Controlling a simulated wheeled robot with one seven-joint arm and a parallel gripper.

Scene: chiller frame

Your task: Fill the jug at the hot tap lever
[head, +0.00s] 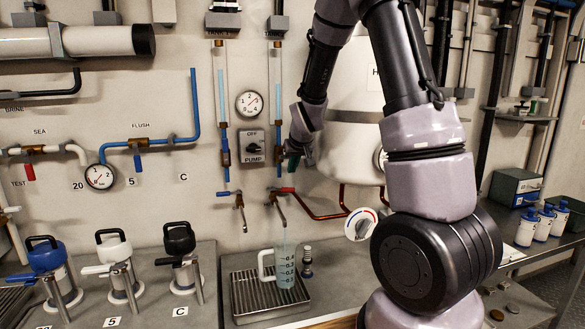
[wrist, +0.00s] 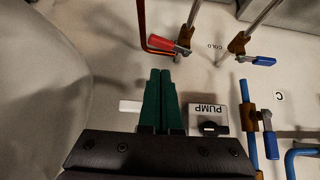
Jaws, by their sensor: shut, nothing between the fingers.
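The hot tap's red lever (head: 284,190) lies roughly level on the wall, its handle pointing right in the head view. It also shows in the wrist view (wrist: 162,44), beyond my fingertips. My gripper (head: 292,161) is just above the lever, apart from it; its green fingers (wrist: 163,74) are shut and empty. The clear jug (head: 287,268), with a white handle at its left, stands upright on the drip tray (head: 240,302) under the hot spout. A faint pale streak runs from the spout to the jug, and its inside looks bluish; the water level is hard to read.
The cold tap's blue lever (head: 224,193) is left of the hot one. The pump switch box (head: 251,148) is close to my gripper's left. A round dial (head: 360,224) is at the right. Several lidded canisters (head: 118,268) stand on the left counter.

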